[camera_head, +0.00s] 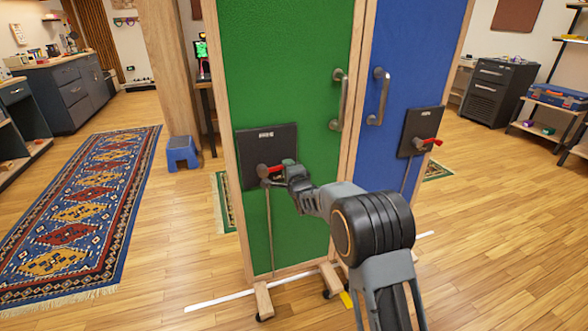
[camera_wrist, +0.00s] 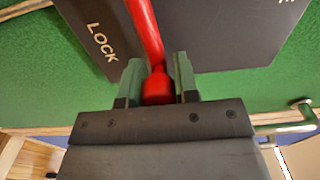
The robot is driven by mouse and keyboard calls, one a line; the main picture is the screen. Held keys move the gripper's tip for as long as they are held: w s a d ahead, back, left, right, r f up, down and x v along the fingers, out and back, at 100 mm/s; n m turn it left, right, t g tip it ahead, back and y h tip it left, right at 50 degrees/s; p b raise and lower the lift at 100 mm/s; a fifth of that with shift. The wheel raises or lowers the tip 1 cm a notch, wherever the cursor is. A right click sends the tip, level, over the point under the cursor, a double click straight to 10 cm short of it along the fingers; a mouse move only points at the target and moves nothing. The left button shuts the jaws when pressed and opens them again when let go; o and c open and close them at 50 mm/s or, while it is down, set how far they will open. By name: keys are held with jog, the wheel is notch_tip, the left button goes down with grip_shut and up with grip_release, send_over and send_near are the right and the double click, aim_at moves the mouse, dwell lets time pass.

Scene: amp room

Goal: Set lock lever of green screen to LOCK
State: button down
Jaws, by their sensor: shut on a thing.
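The green screen (camera_head: 285,60) stands upright in a wooden frame, with a dark lock plate (camera_head: 254,145) low on its left side. The plate has light lettering near its top in the head view. In the wrist view the word LOCK shows on the plate (camera_wrist: 100,42) to the left of the lever. The red lock lever (camera_head: 270,168) points to the right in the head view. My gripper (camera_head: 284,176) is shut on the lever's end. The wrist view shows the lever's thick red end (camera_wrist: 158,86) between the two fingers (camera_wrist: 159,78). Its pivot is out of the wrist view.
A blue screen (camera_head: 415,60) adjoins on the right, with its own plate and red lever (camera_head: 430,141). Metal handles (camera_head: 340,100) stick out between them. Wooden feet on castors (camera_head: 263,300) stand on the floor below.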

jog(key=c, duration=0.9)
grip_release()
jog(key=shift+o, duration=0.2)
jog(key=shift+s, duration=0.1)
jog(key=p+v, duration=0.1)
jog(key=v, duration=1.2)
jog(key=shift+s, duration=0.3)
jog(key=s+d+r+n+g+h+p, duration=0.2)
jog(key=s+d+r+n+g+p, duration=0.15)
jog(key=r+p, duration=0.55)
jog(key=s+d+r+n+g+h+p, duration=0.1)
jog(key=s+d+r+n+g+p, duration=0.1)
jog(key=s+r+p, duration=0.3)
jog(key=s+d+r+n+g+h+p, duration=0.1)
jog(key=s+r+n+g+p, duration=0.4)
jog(key=s, duration=0.6)
jog(key=s+d+r+n+g+h+p, duration=0.1)
jog(key=s+d+r+n+g+p, duration=0.2)
jog(key=s, duration=0.6)
notch_tip(320, 180, up, 2)
jog(key=n+p, duration=0.1)
jog(key=p, duration=0.2)
jog(key=shift+r, duration=0.2)
